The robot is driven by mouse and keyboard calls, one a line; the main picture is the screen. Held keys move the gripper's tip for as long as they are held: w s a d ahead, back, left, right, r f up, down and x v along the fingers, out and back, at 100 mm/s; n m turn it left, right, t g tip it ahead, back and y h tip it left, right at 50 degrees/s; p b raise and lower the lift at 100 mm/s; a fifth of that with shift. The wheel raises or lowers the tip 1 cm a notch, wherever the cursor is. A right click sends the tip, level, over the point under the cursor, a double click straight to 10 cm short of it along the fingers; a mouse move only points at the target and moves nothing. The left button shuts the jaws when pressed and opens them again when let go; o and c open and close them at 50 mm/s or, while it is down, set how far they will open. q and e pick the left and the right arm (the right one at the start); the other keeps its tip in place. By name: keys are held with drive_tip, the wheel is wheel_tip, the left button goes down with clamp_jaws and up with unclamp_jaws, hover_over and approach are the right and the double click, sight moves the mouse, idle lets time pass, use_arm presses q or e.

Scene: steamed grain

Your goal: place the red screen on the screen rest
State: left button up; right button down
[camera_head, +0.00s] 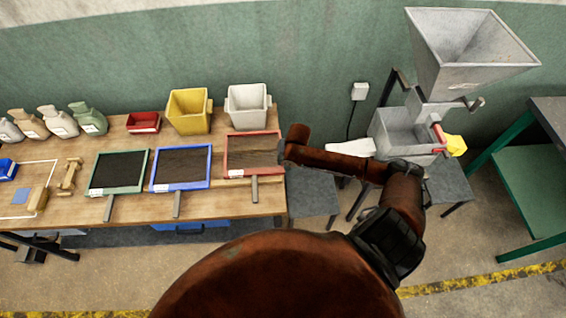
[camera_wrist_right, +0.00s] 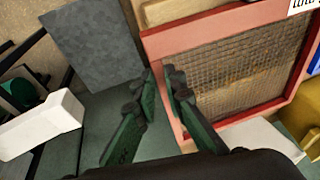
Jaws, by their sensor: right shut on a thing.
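The red screen (camera_head: 252,153), a red-framed mesh with a grey handle, shows at the right end of the wooden table. In the right wrist view its mesh (camera_wrist_right: 245,75) fills the upper right. My right gripper (camera_head: 283,152) is at its right side; in the wrist view its green-and-black fingers (camera_wrist_right: 163,82) are shut on the frame's edge. I cannot tell whether the screen lies on the table or is just above it. I cannot make out for sure which thing is the screen rest. My left gripper is not in view.
The blue screen (camera_head: 181,168) and green screen (camera_head: 118,172) lie to the left on the table (camera_head: 150,209). Yellow (camera_head: 189,111) and white (camera_head: 248,108) bins and a red tray (camera_head: 143,123) stand behind. A grey hopper machine (camera_head: 465,55) stands to the right.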

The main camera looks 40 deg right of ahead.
drive_tip(key=shift+f, duration=0.7)
drive_tip(key=c, duration=2)
unclamp_jaws()
drive_tip(key=shift+f, duration=0.2)
drive_tip(key=v, duration=1.2)
drive_tip(key=shift+r+p, duration=0.15)
drive_tip(key=shift+p, duration=0.15)
